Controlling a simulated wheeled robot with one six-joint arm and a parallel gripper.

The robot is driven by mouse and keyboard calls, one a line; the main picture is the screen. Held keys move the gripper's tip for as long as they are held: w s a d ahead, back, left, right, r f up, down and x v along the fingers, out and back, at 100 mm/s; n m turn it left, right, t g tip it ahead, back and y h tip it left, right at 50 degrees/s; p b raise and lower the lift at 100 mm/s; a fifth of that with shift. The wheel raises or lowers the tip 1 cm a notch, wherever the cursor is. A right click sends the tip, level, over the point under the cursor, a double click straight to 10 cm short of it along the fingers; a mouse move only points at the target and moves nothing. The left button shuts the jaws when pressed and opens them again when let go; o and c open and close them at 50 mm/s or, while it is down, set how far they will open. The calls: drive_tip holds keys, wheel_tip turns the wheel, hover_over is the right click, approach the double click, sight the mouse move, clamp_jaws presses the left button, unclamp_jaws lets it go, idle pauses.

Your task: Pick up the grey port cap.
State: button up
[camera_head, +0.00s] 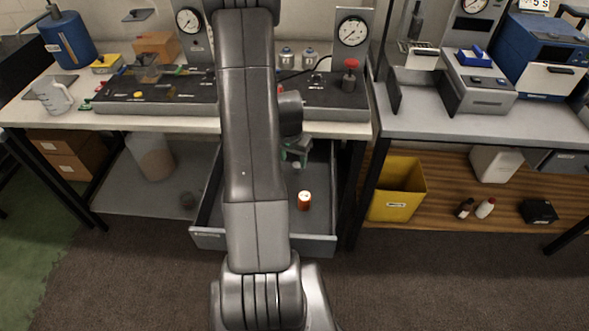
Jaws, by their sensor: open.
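My gripper (296,157) shows small and partly hidden to the right of my own arm, pointing down over the open drawer (320,215) under the left bench. Its jaws are open. A small pale grey piece shows just below the fingertips, and it may be the grey port cap (295,166). I cannot tell whether the fingers touch it or stand around it. My arm hides the left part of the drawer.
The bench top above carries a dark panel (150,108) with gauges and a red knob (351,64). A clear jug (54,96) stands at its left. A yellow bin (397,190) stands right of the drawer. The drawer floor around the orange cylinder is clear.

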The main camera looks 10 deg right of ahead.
sight(297, 165)
drive_tip(key=shift+w+d+f, duration=0.15)
drive_tip(key=shift+w+d, duration=0.05)
drive_tip(key=shift+d, duration=0.25)
drive_tip(key=shift+d+f, duration=0.2)
drive_tip(key=shift+f, duration=0.1)
drive_tip(key=shift+w+d+f+p, duration=0.1)
drive_tip(key=shift+f+p, duration=0.1)
drive_tip(key=shift+f, duration=0.5)
drive_tip(key=shift+w+a+f+p, duration=0.1)
drive_tip(key=shift+f+p, duration=0.15)
drive_tip(key=shift+f, duration=0.4)
drive_tip(key=shift+w+d+f+p, duration=0.1)
drive_tip(key=shift+f+p, duration=0.1)
drive_tip(key=shift+f, duration=0.5)
clamp_jaws()
